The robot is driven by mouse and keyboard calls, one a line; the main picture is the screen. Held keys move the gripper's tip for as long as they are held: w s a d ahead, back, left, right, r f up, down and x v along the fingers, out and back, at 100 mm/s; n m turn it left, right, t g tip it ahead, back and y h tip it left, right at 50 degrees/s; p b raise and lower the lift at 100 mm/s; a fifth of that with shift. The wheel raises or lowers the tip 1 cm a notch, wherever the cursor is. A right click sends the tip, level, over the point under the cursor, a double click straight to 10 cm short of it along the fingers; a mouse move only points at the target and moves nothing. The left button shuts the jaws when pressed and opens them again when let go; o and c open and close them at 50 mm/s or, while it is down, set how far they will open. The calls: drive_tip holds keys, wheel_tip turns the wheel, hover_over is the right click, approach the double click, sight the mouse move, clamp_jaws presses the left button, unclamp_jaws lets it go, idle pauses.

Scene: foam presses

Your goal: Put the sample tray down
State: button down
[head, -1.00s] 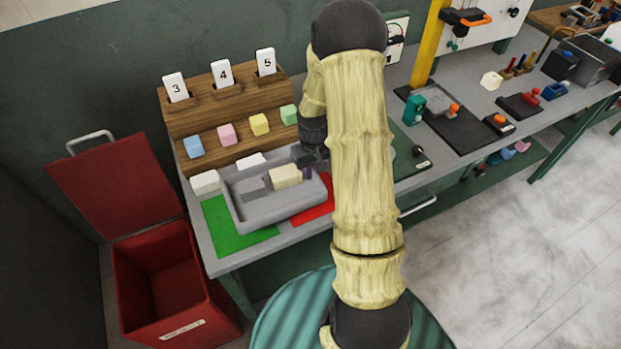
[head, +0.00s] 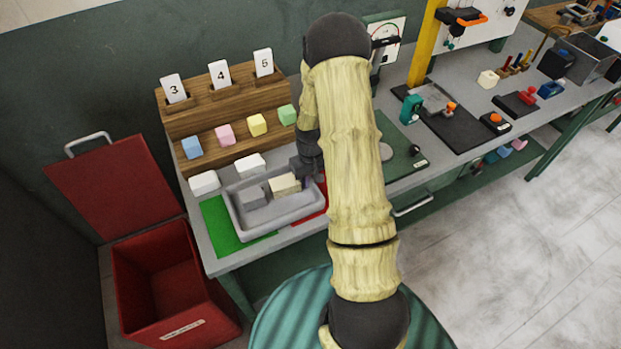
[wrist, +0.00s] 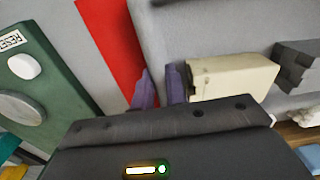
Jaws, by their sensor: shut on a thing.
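The grey sample tray (head: 283,221) lies level over the bench between a green mat (head: 219,226) and a red mat (head: 318,209), partly covering both. I cannot tell whether its underside touches the bench. Inside it sit a cream block (head: 285,185) and a grey block (head: 252,197). My gripper (head: 311,176) is shut on the tray's right wall. In the wrist view, its purple fingers (wrist: 160,88) straddle the wall, with the cream block (wrist: 232,76) just beside them. The tray (wrist: 225,28) fills the upper right there.
Two white blocks (head: 204,183) lie behind the tray. A wooden rack (head: 225,107) with cards 3, 4 and 5 and several coloured blocks stands at the back. A red open bin (head: 165,275) is at the left. A green panel (head: 404,158) lies right of my arm.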

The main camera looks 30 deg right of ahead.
drive_tip(key=shift+f, duration=0.3)
drive_tip(key=c, duration=1.4)
unclamp_jaws()
drive_tip(key=shift+r, duration=0.2)
drive_tip(key=shift+r, duration=0.3)
wheel_tip(320, 180, up, 12)
drive_tip(key=b, duration=0.2)
drive_tip(key=shift+f, duration=0.1)
